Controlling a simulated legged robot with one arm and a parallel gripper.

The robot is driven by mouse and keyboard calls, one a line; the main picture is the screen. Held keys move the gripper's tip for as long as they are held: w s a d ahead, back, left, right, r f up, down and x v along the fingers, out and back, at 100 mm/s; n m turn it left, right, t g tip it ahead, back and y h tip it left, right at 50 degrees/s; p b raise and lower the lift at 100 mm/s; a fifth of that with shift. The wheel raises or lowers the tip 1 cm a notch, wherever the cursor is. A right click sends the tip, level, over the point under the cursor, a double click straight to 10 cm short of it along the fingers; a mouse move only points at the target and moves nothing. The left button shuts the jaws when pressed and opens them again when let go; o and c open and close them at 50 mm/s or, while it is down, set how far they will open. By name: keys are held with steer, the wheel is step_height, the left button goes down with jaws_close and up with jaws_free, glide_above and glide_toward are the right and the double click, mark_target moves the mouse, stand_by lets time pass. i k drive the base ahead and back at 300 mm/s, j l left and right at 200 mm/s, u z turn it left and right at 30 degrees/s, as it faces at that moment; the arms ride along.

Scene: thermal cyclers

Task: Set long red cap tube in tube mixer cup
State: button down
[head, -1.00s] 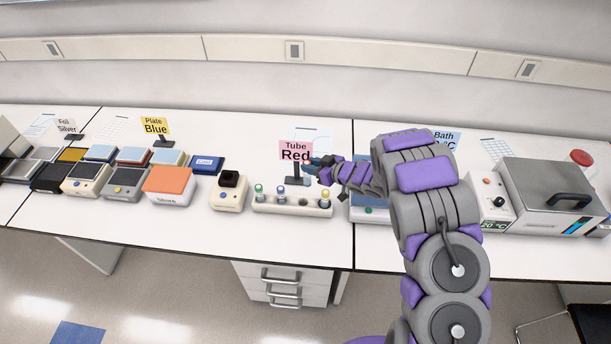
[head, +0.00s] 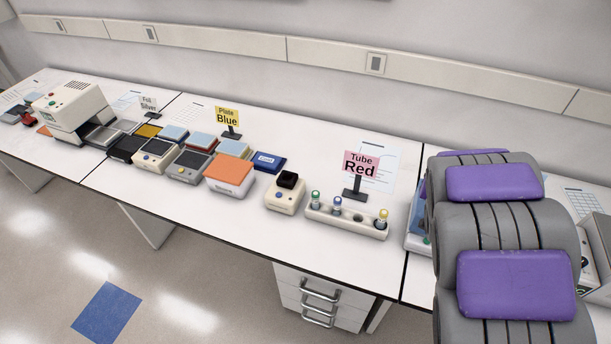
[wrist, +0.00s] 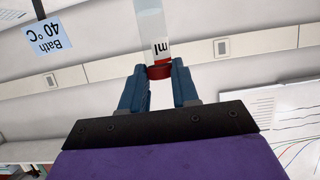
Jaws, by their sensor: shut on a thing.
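My gripper (wrist: 159,76) shows in the wrist view, its two blue fingers shut on the red cap (wrist: 159,71) of a long clear tube (wrist: 152,28). The tube body extends from the cap toward the picture's top edge, where it is cut off. In the head view my gripper and the red cap tube are not visible; my arm fills the right side. The tube mixer, a small cream device (head: 283,202) with a black cup (head: 290,181) on top, stands on the bench left of the tube rack. My gripper's distance from it cannot be told.
A white tube rack (head: 346,224) holds green-, blue- and yellow-capped tubes beside the Tube Red sign (head: 360,165). An orange-topped box (head: 230,174) stands left of the mixer. Bare bench (head: 240,226) lies in front. The Bath sign (wrist: 52,38) appears upside down in the wrist view.

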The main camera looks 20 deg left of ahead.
mark_target(285, 191)
steer(key=i+j+z, duration=0.1)
steer(key=j+z, duration=0.2)
steer(key=j, duration=0.9)
steer(key=j+z, duration=0.25)
steer(key=j, duration=0.95)
steer(key=k, duration=0.05)
